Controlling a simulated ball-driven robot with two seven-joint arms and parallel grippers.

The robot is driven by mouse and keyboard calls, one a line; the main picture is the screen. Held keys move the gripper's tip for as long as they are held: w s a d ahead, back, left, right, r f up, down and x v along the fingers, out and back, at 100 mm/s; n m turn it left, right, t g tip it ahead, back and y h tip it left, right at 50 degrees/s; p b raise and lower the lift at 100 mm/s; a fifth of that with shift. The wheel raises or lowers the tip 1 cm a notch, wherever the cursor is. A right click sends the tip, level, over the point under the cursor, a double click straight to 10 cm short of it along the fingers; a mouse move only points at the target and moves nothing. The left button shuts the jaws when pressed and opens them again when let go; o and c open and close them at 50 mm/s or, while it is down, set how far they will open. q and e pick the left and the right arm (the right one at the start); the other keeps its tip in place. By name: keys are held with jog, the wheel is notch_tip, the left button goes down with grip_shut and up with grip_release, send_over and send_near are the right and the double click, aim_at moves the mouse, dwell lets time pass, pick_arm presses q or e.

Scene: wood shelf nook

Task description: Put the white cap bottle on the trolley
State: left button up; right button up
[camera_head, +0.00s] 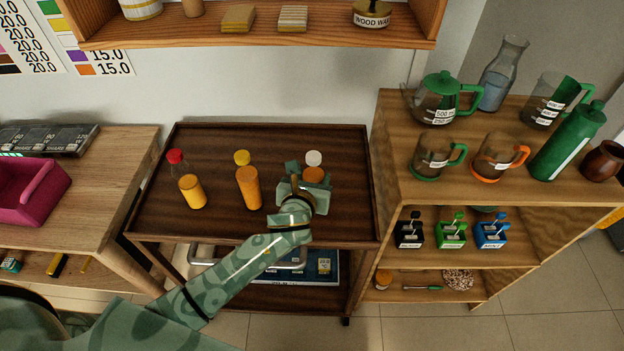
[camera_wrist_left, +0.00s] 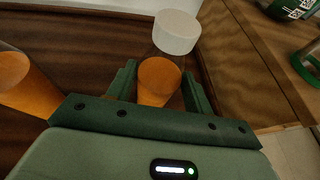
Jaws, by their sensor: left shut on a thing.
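The white cap bottle (camera_head: 315,174) holds orange contents and is on or just above the right part of the dark brown trolley (camera_head: 220,220); I cannot tell if its base touches. My left gripper (camera_head: 303,187) is shut on this bottle. In the left wrist view the bottle (camera_wrist_left: 158,82) is between the two green fingers of my left gripper (camera_wrist_left: 158,88), its white cap above them. A red cap bottle (camera_head: 190,186) and a yellow cap bottle (camera_head: 247,182) stand on the trolley to the left. My right gripper is not in view.
A wooden shelf unit (camera_head: 400,200) with glass jugs and green bottle stands close on the right. A wooden wall shelf (camera_head: 330,35) is above the trolley. A table with a pink bin (camera_head: 30,190) is on the left. The trolley's front left is clear.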

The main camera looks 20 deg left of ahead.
pick_arm(q)
jog(key=o, duration=1.6)
jog(key=shift+s+r, duration=0.2)
jog(key=p+v, duration=0.3)
jog(key=v, duration=0.8)
jog(key=shift+s+r, duration=0.1)
jog(key=shift+s, duration=0.2)
